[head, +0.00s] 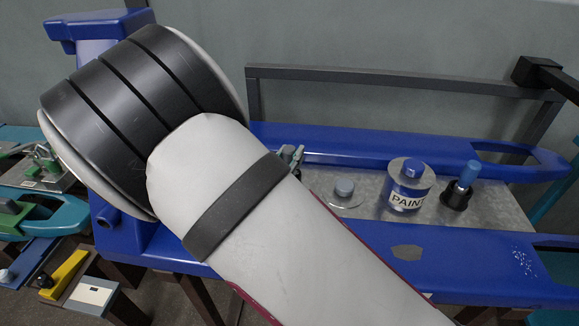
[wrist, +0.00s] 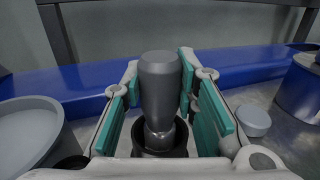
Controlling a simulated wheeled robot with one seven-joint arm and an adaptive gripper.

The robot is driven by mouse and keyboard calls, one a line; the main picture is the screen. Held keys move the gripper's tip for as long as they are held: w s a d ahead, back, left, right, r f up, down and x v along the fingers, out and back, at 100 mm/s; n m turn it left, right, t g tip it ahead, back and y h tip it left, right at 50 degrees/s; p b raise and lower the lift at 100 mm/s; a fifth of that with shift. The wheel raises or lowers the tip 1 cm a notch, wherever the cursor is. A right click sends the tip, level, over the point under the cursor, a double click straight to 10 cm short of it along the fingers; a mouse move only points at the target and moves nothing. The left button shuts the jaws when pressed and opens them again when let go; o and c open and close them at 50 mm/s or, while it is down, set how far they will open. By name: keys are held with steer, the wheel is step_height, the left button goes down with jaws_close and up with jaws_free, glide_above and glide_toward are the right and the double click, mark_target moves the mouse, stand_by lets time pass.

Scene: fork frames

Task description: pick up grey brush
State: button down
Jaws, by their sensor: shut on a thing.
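The grey brush (wrist: 160,88) stands upright in the middle of the wrist view, with a smooth grey handle, a metallic collar and a dark round lower part. My gripper (wrist: 159,76) is shut on its handle, with a teal-padded finger on each side. The brush's lower end is partly hidden by the gripper's body. In the head view my arm covers the brush and nearly all of the gripper; only a small part of the gripper (head: 291,156) shows at the arm's edge.
A blue-framed bench with a grey metal top (head: 465,217) holds a paint can (head: 405,196), a blue-handled brush (head: 465,178) and a round lid with a grey knob (head: 344,188). A grey round container (wrist: 28,125) stands left in the wrist view. A dark rail (head: 400,78) runs behind.

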step_height(320, 180, up, 10)
steer(key=shift+p, duration=0.85)
stand_by(0.4)
